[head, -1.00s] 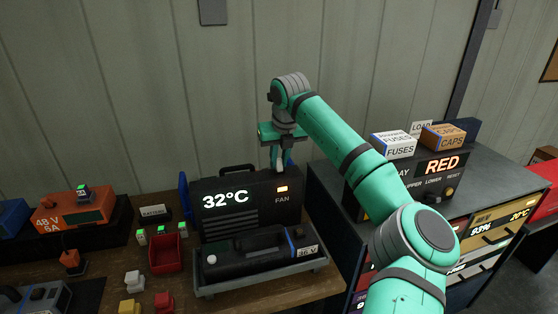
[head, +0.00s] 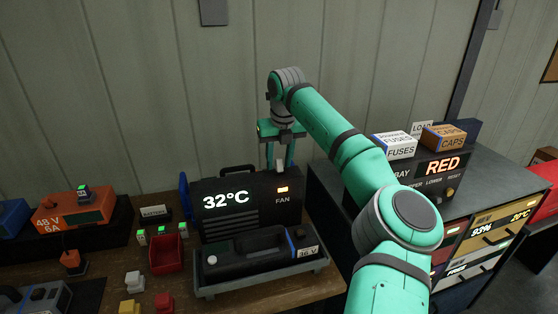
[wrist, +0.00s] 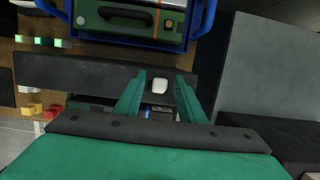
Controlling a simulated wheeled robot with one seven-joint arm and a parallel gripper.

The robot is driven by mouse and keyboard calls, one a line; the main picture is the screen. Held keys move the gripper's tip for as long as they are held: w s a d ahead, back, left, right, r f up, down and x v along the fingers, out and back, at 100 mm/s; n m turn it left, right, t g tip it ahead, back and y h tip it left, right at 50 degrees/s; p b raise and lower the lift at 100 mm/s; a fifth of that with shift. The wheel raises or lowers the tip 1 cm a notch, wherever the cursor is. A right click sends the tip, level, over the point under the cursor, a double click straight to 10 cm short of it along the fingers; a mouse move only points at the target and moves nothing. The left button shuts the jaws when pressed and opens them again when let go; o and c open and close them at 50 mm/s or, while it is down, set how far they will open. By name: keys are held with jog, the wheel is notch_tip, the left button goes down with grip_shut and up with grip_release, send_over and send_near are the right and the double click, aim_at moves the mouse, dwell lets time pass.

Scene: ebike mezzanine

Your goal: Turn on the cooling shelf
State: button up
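The cooling shelf appears to be the black unit (head: 232,219) on the bench with a lit 32°C readout and an orange lamp above the word FAN. In the wrist view its dark top (wrist: 75,75) runs across the picture. A small white rounded piece (wrist: 159,87), perhaps its switch, shows there between my fingers; I cannot tell whether they touch it. My gripper (head: 279,165) points down over the unit's top right part, fingers apart and holding nothing visible. Its fingers also show in the wrist view (wrist: 161,78).
A black 36 V battery (head: 262,251) lies in a grey tray (head: 265,285) in front. A red bin (head: 168,255) stands at left. A dark cabinet (head: 325,205) with boxes on top stands at right, beneath my arm. A blue-framed green device (wrist: 125,20) lies behind the unit.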

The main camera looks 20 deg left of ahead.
jog(key=shift+r, duration=0.1)
jog(key=v, duration=1)
jog(key=shift+r, duration=0.25)
